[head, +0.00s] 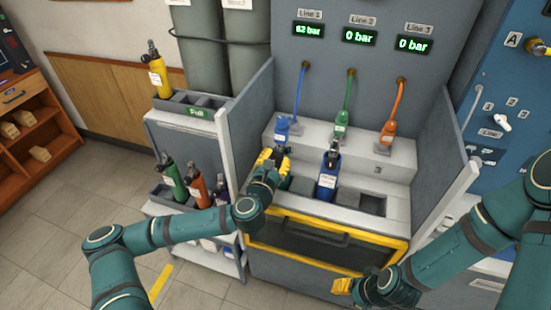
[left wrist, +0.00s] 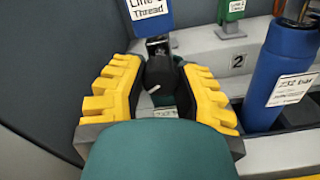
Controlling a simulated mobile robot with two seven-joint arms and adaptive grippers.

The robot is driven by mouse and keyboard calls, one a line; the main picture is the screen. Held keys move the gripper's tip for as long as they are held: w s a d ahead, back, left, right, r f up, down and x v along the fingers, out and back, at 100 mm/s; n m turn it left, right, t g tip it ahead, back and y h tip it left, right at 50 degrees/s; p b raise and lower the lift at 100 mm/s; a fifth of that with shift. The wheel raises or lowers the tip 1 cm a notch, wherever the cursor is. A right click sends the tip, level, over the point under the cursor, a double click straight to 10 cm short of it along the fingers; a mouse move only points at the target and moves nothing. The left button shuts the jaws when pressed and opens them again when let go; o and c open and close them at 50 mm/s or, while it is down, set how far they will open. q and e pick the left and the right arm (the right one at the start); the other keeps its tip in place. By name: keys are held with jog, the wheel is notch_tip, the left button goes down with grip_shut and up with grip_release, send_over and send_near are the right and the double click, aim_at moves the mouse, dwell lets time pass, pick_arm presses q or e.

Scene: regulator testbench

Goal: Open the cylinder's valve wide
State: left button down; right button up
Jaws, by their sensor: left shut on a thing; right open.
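My left gripper (head: 272,160) is at the bench's left place, below the blue Line 1 connector (head: 283,128). In the left wrist view its yellow fingers (left wrist: 160,85) are shut on a black valve knob (left wrist: 160,78), directly below the blue connector labelled "Line 1 Thread" (left wrist: 148,12). The Line 1 display (head: 308,30) appears to read 62 bar. My right gripper (head: 343,286) is open and empty in front of the bench, low at the right.
A blue cylinder (head: 328,180) labelled 232 bar (left wrist: 285,65) stands upright right of my left gripper. Green (head: 341,126) and orange (head: 388,132) connectors hang behind. Lines 2 and 3 read 0 bar. A yellow cylinder (head: 157,75) and several others stand on the left rack. Side panels flank the bench.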

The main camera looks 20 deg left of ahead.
dwell(0.3)
pick_arm(q)
jog(key=c, duration=0.6)
grip_release()
jog(key=s, duration=0.7)
jog(key=shift+s+a, duration=0.15)
jog(key=shift+s, duration=0.1)
